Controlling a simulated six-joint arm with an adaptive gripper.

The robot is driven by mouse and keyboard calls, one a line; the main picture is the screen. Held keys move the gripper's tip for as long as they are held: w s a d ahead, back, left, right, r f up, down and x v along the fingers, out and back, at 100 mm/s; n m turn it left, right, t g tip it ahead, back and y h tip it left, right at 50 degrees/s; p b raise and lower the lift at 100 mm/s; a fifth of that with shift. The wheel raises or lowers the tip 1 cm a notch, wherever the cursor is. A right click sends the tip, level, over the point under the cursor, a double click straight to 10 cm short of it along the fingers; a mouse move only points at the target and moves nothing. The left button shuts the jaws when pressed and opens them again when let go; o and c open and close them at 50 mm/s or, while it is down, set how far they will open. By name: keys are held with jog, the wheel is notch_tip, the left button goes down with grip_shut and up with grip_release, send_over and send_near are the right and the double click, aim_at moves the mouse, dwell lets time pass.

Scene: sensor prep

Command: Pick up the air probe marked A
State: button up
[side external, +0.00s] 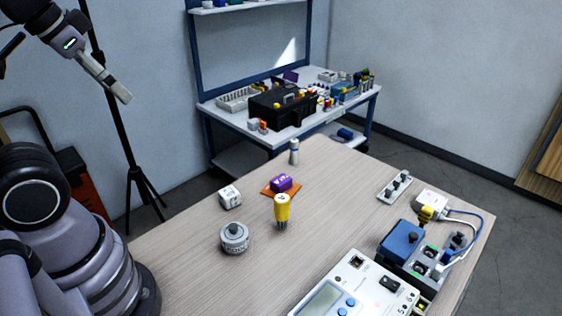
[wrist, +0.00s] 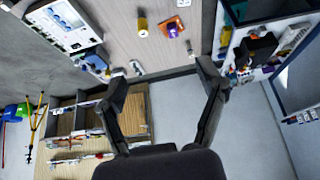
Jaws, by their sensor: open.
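Several small parts stand on the wooden table (side external: 190,275), and I cannot make out for certain which one is marked A. A yellow pronged probe (side external: 282,208) stands upright mid-table; it also shows in the wrist view (wrist: 142,28). A purple block (side external: 281,183) with pale marks sits on an orange plate (side external: 268,191). A white cube-like part (side external: 230,196) with dark marks is left of it. A round grey part (side external: 234,238) is nearer. A small grey cylinder (side external: 294,152) stands at the far edge. My gripper (side external: 122,97) is open and empty, high and away from them (wrist: 164,82).
A white instrument with a screen (side external: 352,290) and a blue box (side external: 401,238) with wiring fill the table's right side. A back bench (side external: 225,120) holds a black toolbox (side external: 283,105). A tripod stands behind. The table's left part is clear.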

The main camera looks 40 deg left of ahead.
jog(key=w+a+f+m+g+y, duration=0.6)
jog(key=a+f+m+g+y, duration=0.1)
jog(key=g+y, duration=0.15)
jog(key=m+t+h, duration=0.2)
jog(key=m+t, duration=1.8)
jog(key=m, duration=0.5)
send_over(279, 219)
jog(key=v, duration=0.3)
notch_tip(279, 219, down, 25)
jog(key=f, duration=0.6)
jog(key=shift+s+f, duration=0.25)
jog(key=shift+f, duration=0.05)
jog(key=x, duration=0.5)
jog(key=shift+f, duration=0.15)
